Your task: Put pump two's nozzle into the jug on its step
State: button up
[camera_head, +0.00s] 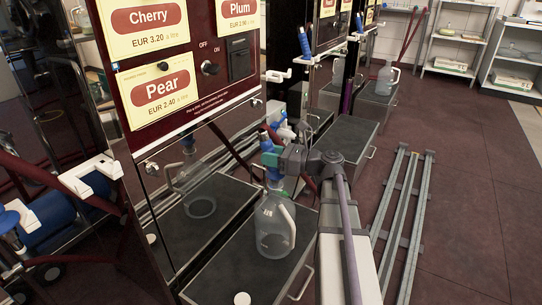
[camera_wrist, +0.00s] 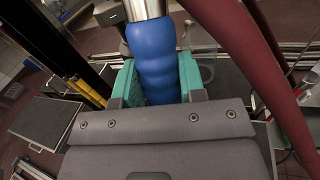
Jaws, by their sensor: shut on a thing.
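My gripper (camera_head: 272,158) is shut on the blue grip of a nozzle, right above a clear jug in the head view. In the wrist view the blue nozzle grip (camera_wrist: 153,55) sits between my teal finger pads, with a metal part at its top end. The jug (camera_head: 276,230) is translucent with a white handle and stands upright on a dark step (camera_head: 235,262). The nozzle's lower end is at the jug's neck; I cannot tell whether it is inside. A dark red hose (camera_wrist: 265,75) runs past the right side in the wrist view.
The pump front (camera_head: 180,75) with Cherry, Pear and Plum signs stands at left; its shiny lower panel mirrors the jug. A white disc (camera_head: 242,298) lies on the step. Another jug (camera_head: 387,78) stands farther back. Rails (camera_head: 403,210) and open floor are at right.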

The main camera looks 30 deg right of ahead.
jog(key=shift+f+b, duration=0.8)
jog(key=shift+f, duration=0.15)
jog(key=o, duration=1.1)
jog(key=shift+r, duration=0.1)
jog(key=v, duration=1)
jog(key=shift+s+d, duration=0.25)
jog(key=shift+d, duration=0.05)
